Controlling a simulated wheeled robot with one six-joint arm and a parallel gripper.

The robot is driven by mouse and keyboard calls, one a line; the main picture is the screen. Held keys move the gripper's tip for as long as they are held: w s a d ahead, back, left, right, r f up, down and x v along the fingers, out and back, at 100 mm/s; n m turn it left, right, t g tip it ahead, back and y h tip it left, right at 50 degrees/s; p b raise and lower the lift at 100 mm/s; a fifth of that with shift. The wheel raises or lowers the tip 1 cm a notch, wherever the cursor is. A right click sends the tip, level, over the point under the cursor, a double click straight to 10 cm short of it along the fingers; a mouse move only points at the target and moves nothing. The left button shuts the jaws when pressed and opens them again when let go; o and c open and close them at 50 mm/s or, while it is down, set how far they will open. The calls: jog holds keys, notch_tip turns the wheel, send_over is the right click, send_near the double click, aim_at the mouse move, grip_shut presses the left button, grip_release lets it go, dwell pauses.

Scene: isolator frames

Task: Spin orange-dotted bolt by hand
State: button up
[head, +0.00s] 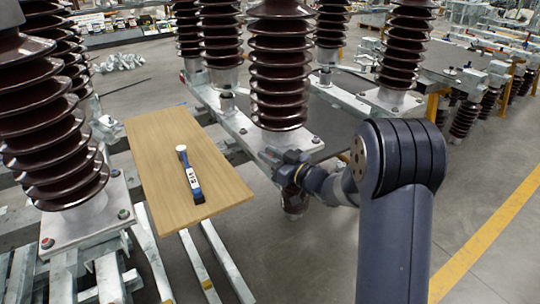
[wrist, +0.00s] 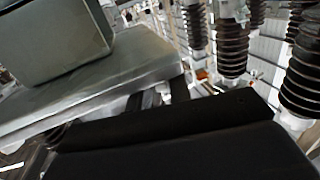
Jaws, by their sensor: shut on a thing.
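My gripper (head: 272,157) is at the near edge of the steel base plate (head: 243,143) under the middle brown insulator (head: 280,70). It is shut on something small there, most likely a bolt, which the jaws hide. No orange dot shows in either view. In the wrist view my dark gripper fingers (wrist: 165,95) reach the edge of a grey metal plate (wrist: 90,85), and the held thing cannot be made out.
A wooden board (head: 222,185) lies left of my gripper with a blue-and-white torque wrench (head: 191,178) on it. Another insulator (head: 45,130) stands at the left, with coloured-dot bolts (head: 123,213) on its base. Open floor lies right, beside a yellow line (head: 490,240).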

jog(key=shift+f+b, duration=0.15)
jog(key=shift+b, duration=0.4)
grip_shut()
